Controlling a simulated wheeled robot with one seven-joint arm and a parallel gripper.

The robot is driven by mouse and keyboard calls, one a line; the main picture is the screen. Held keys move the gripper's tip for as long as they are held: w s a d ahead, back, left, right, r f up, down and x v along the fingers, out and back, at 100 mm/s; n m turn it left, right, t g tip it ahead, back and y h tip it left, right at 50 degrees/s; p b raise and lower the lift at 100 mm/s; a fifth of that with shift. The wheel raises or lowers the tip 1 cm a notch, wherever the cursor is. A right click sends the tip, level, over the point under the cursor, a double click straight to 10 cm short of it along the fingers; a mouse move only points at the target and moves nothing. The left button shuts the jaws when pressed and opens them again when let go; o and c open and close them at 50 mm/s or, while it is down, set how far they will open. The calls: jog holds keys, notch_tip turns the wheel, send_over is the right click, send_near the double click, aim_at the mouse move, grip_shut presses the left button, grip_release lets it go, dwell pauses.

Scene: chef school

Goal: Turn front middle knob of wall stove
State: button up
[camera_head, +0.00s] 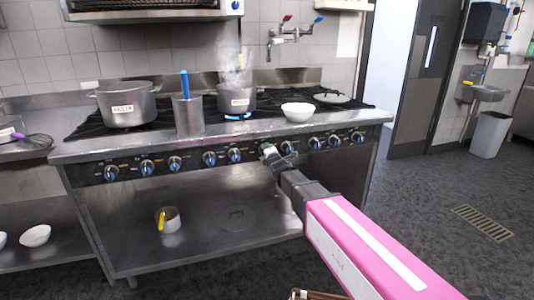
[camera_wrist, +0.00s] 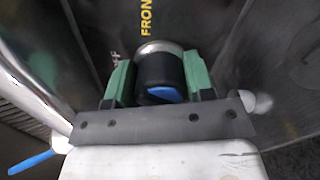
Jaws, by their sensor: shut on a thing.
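The wall stove (camera_head: 215,145) is a wide steel range with a row of blue-marked knobs along its front panel. My gripper (camera_head: 269,150) is at this panel, right of the middle of the row. In the wrist view my gripper (camera_wrist: 160,82) has its green fingers on both sides of a black knob (camera_wrist: 157,72) with a blue marker and is shut on it. Yellow lettering starting "FRON" and part of "OFF" shows beside this knob. The rest of the label is cut off or hidden, so I cannot read which burner it names.
On the stove stand a large pot (camera_head: 126,104), a steel container (camera_head: 188,116) with a blue handle, a steaming pot (camera_head: 237,98) over a blue flame, and a white bowl (camera_head: 298,112). Floor at right is open.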

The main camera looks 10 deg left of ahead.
jog(key=shift+n, duration=0.8)
jog(key=o, duration=0.9)
jog(key=shift+s, duration=0.15)
jog(key=v, duration=1)
jog(key=shift+s+d, duration=0.25)
